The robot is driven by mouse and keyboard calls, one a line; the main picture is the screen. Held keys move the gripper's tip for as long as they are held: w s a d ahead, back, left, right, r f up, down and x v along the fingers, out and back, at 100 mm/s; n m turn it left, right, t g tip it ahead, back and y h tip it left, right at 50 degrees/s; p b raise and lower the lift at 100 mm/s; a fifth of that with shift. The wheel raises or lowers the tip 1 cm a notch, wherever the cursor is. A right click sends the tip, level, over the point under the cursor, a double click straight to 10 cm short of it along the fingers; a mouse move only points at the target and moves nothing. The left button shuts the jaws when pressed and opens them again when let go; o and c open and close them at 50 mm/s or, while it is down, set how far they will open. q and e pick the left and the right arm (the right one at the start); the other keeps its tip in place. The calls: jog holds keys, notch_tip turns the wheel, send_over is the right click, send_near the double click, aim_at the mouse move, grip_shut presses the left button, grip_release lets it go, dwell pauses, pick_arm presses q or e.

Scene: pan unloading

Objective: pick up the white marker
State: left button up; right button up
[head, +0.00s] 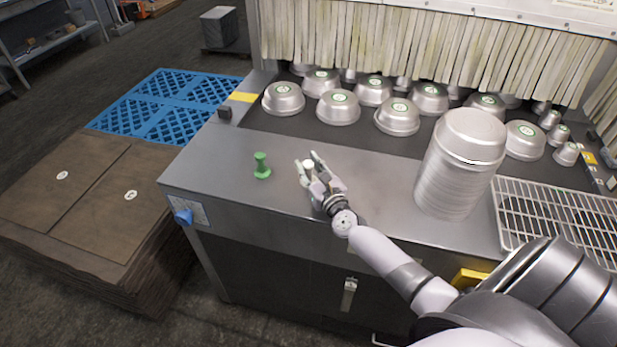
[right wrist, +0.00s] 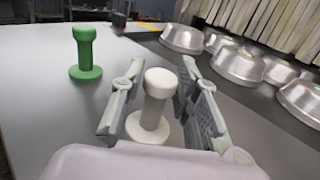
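The white marker (right wrist: 153,104) stands upright on the metal counter, a post with a knob top and a round base. In the head view its top (head: 308,165) shows between the fingers of my right gripper. My right gripper (head: 310,163) is open around the marker; in the right wrist view its fingers (right wrist: 154,88) stand on both sides of it, with gaps visible. A green marker (head: 262,166) of the same shape stands to the left on the counter, and it also shows in the right wrist view (right wrist: 86,54). My left gripper is not in view.
A tall stack of metal pans (head: 452,170) stands right of my gripper, beside a wire rack (head: 560,215). Several upturned pans (head: 338,107) sit on the dark belt behind. The counter (head: 225,170) around the green marker is clear.

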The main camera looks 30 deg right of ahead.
grip_shut()
jog(key=shift+r, duration=0.2)
dwell(0.3)
